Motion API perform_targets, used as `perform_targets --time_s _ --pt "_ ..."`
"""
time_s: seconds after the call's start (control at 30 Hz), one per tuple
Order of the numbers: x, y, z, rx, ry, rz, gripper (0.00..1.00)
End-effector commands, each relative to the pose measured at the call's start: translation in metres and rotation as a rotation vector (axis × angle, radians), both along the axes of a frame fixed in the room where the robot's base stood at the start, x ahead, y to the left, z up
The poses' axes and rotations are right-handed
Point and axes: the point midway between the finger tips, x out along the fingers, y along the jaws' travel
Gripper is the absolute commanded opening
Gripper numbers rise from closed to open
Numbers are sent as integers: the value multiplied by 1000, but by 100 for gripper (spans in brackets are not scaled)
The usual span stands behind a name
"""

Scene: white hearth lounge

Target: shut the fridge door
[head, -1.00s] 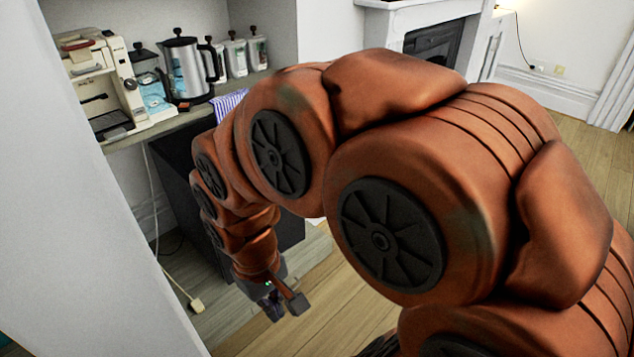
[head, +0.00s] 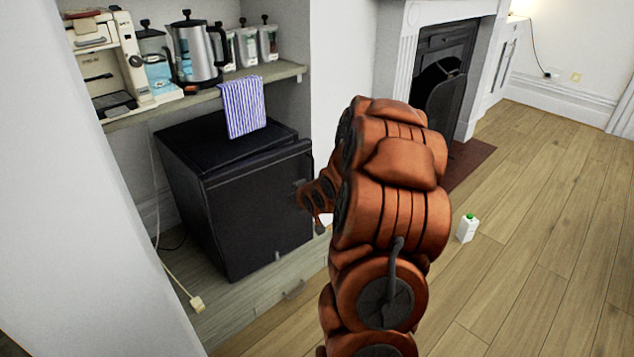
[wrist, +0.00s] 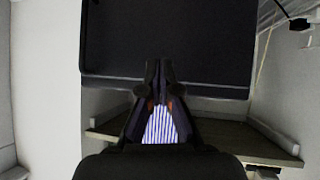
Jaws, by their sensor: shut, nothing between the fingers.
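The black fridge (head: 215,145) stands low under the shelf in the head view. Its dark door (head: 258,215) faces me, and the door's right edge sticks out a little past the body at the top; I cannot tell whether a narrow gap remains. My gripper (head: 300,192) is at the door's right edge, partly hidden by my arm. In the wrist view my gripper (wrist: 160,75) is shut and empty, its tips over the dark door panel (wrist: 170,35). I cannot tell whether they touch it.
A striped towel (head: 243,107) hangs from the shelf (head: 205,98), above the fridge. A coffee machine (head: 108,65) and kettles stand on the shelf. A white bottle with a green cap (head: 467,228) stands on the floor at right. The wooden floor at right is mostly clear.

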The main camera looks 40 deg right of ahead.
Motion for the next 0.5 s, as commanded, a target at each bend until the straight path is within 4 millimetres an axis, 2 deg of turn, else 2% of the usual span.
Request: perform_targets --time_s 0.03,0.17,0.3,0.5 --pt "0 -18 -17 2 -48 -11 0" --pt "3 -54 -32 -10 -196 -25 0" --pt "-5 -93 -44 -25 -363 -50 0" --pt "-28 -129 -54 -42 -547 -82 0"
